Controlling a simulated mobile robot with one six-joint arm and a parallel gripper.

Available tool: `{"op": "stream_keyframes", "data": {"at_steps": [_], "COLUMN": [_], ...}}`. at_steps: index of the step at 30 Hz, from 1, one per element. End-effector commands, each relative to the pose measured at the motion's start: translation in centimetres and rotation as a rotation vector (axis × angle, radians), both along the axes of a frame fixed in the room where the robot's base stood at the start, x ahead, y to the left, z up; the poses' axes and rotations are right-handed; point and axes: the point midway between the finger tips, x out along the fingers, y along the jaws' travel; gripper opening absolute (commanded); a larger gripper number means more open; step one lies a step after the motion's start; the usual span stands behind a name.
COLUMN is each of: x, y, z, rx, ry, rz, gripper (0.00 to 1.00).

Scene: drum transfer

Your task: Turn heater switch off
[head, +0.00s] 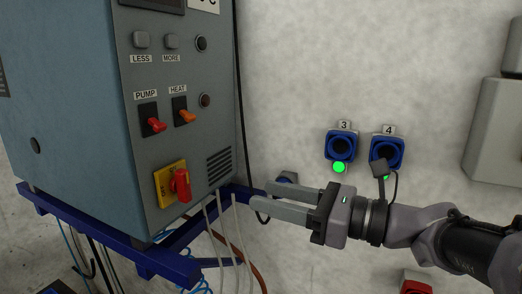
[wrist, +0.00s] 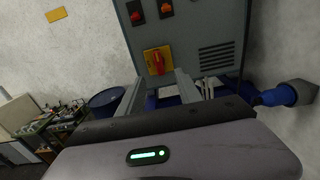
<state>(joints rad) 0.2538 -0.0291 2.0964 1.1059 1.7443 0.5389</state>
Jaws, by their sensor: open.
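The heater switch is an orange toggle (head: 186,117) under the HEAT label on the grey control panel in the head view. It also shows at the top of the wrist view (wrist: 165,10). A red PUMP toggle (head: 156,126) sits to its left. Below them is a red rotary switch (head: 181,185) on a yellow plate. My gripper (head: 258,201) is open and empty, its two fingers pointing left toward the panel. It is below and right of the heater switch in the head view, apart from it.
The grey cabinet (head: 75,110) stands on a blue frame (head: 150,258). Cables and hoses (head: 222,235) hang below the panel. Blue wall sockets 3 (head: 341,147) and 4 (head: 387,149) are behind my arm. A blue drum (wrist: 105,102) shows at left in the wrist view.

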Motion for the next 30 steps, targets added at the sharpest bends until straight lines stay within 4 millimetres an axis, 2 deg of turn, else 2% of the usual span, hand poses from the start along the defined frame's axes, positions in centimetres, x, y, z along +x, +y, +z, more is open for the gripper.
{"op": "stream_keyframes", "data": {"at_steps": [12,16,21,30], "x": [4.2,5.3,6.1,6.3], "y": [11.0,13.6,15.3,15.6], "z": [-0.1,-0.2,-0.3,-0.3], "rx": [-0.006,-0.006,-0.007,-0.007], "ry": [-0.001,-0.001,-0.002,-0.004], "rz": [0.007,0.005,0.003,0.002], "gripper": [0.42,0.42,0.42,0.42]}}
